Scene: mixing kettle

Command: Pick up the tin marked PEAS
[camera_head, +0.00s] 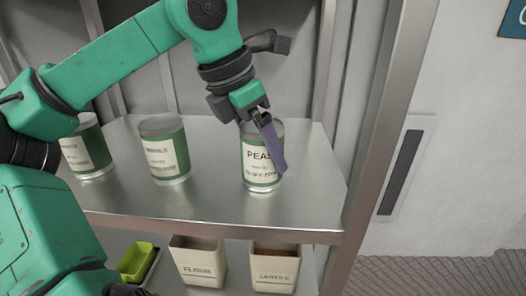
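The tin marked PEAS (257,178) stands upright on the metal shelf, at the right of a row of green tins with cream labels. My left gripper (270,145) reaches down to it from above. One purple finger slants across the upper right of the tin and covers part of its label. The other finger is not clearly visible, so I cannot tell whether the tin is between the fingers or whether they touch it. My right gripper is not in view.
Two similar tins stand to the left, one in the middle (164,152) and one at the far left (87,150). The metal shelf (215,205) has a post (375,130) at its right. Below are a FLOUR bin (198,268), a LENTILS bin (275,272) and a green tray (136,262).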

